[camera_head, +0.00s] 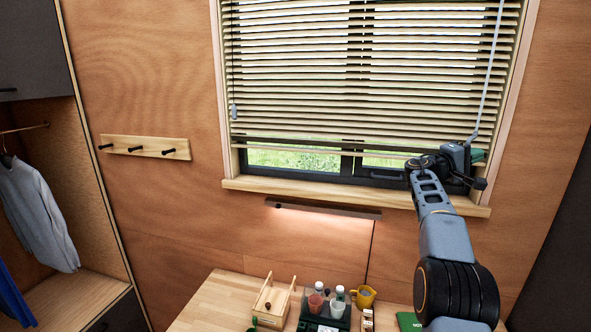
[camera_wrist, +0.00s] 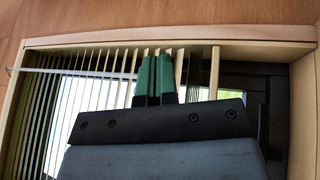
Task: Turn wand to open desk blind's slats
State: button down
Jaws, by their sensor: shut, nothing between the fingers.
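The window blind (camera_head: 370,75) hangs in the window with its slats spaced apart; greenery and light show through the gaps. The blind's slats (camera_wrist: 42,120) also fill the left of the wrist view. The wand (camera_head: 492,75) is a thin pale grey rod hanging at the blind's right side, its lower part reaching down to my gripper (camera_head: 478,156). In the wrist view the wand (camera_wrist: 75,73) runs from the left edge to the green fingers of my gripper (camera_wrist: 155,78). The fingers are shut together beside the wand's end; whether they touch it I cannot tell.
The wooden sill (camera_head: 350,195) lies just under my gripper, and the window frame's right side (camera_head: 512,75) is close by. A cord with a tassel (camera_head: 234,111) hangs at the blind's left. Below, the desk (camera_head: 215,300) holds a yellow mug (camera_head: 365,297) and a wooden caddy (camera_head: 272,303).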

jog(key=shift+s, duration=0.1)
dwell(0.3)
jog(key=shift+s+b, duration=0.7)
jog(key=shift+b, duration=0.5)
jog(key=r+b+v, duration=0.2)
jog(key=b+v, duration=0.2)
jog(key=v, duration=0.4)
jog(key=shift+a, duration=0.45)
jog(key=shift+s, duration=0.1)
